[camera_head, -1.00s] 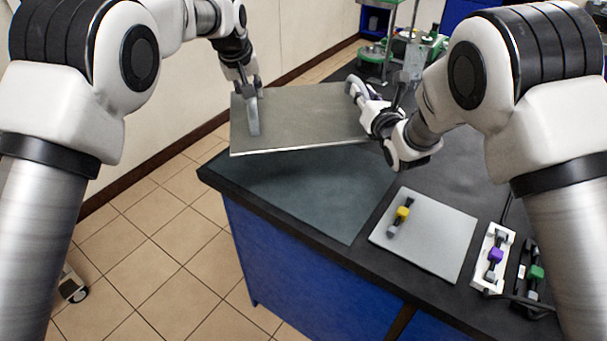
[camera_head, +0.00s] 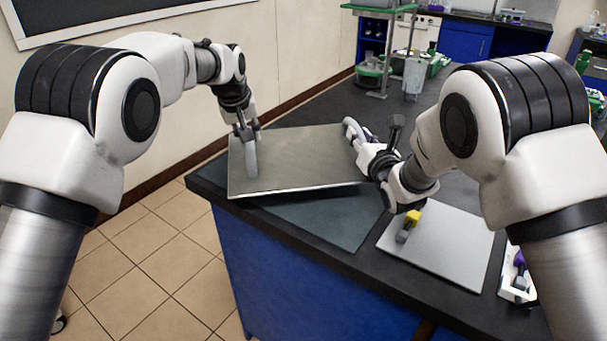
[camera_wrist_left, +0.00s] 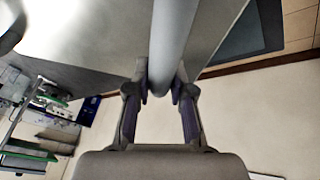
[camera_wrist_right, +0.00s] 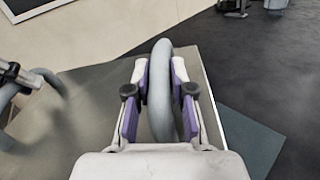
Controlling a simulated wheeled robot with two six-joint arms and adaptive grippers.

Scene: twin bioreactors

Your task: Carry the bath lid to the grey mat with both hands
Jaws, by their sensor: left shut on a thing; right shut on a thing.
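The bath lid (camera_head: 295,165) is a flat grey metal plate with a grey handle at each end. My left gripper (camera_head: 247,136) is shut on the left handle (camera_head: 251,160); the left wrist view shows that handle (camera_wrist_left: 172,45) between the fingers. My right gripper (camera_head: 362,143) is shut on the right handle (camera_head: 352,129), which the right wrist view shows as a loop (camera_wrist_right: 160,90) between the fingers. The dark grey-blue mat (camera_head: 335,220) lies on the counter, partly hidden by the lid. The lid appears above it; the gap is hard to judge.
A light grey board (camera_head: 455,250) with a yellow-and-grey piece (camera_head: 409,225) lies right of the mat. A white holder (camera_head: 515,275) with a purple piece is farther right. The counter's front left edge is near the lid. A green-and-metal stand (camera_head: 385,50) is at the back.

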